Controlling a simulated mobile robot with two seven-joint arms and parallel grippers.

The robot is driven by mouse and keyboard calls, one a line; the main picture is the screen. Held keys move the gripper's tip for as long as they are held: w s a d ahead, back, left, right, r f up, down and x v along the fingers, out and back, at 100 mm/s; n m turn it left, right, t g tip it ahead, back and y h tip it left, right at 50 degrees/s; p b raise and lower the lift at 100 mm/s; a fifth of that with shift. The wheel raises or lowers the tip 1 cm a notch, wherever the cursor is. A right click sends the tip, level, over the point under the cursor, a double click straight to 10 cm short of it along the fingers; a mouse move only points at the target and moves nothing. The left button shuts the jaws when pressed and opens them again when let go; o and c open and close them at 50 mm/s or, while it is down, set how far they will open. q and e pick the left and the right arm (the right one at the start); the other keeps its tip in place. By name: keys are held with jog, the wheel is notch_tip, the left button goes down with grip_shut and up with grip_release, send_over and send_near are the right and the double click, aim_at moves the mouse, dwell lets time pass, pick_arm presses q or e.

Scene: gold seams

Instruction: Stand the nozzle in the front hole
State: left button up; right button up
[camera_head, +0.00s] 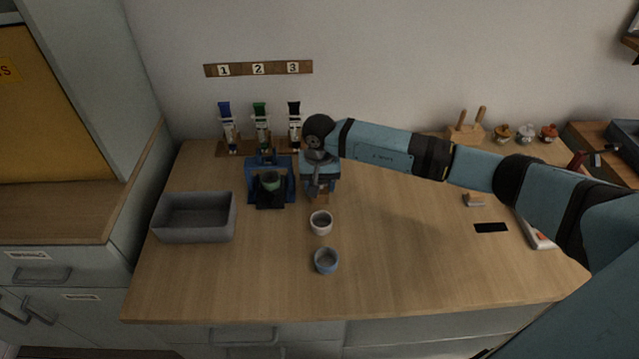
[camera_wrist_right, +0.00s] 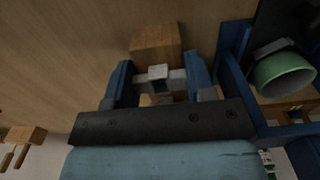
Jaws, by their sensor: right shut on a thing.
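My right gripper (camera_head: 320,190) is low over the table, right of the blue stand, and its blue fingers (camera_wrist_right: 158,80) are shut on a small whitish piece, which looks like the nozzle (camera_wrist_right: 157,71). A wooden block (camera_wrist_right: 155,42) lies just beyond the fingers in the wrist view, with more wood showing behind them. In the head view a bit of the block (camera_head: 321,199) shows below the gripper. I cannot make out its holes, nor whether the nozzle touches it. My left gripper is not in view.
The blue stand (camera_head: 254,180) with a green cup (camera_head: 270,181) is close on the left. A white cup (camera_head: 320,223) and a blue cup (camera_head: 326,261) stand in front. A grey bin (camera_head: 162,231) is far left. Tubes (camera_head: 261,125) stand behind. The table's front middle is mostly clear.

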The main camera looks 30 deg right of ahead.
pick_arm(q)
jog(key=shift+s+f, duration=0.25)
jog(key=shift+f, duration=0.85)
pick_arm(e)
jog(key=shift+f, duration=0.25)
jog(key=o, duration=0.8)
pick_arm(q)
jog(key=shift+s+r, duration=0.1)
pick_arm(e)
jog(key=shift+r, duration=0.15)
jog(key=shift+r+p, duration=1.2)
jog(key=shift+r, duration=1.25)
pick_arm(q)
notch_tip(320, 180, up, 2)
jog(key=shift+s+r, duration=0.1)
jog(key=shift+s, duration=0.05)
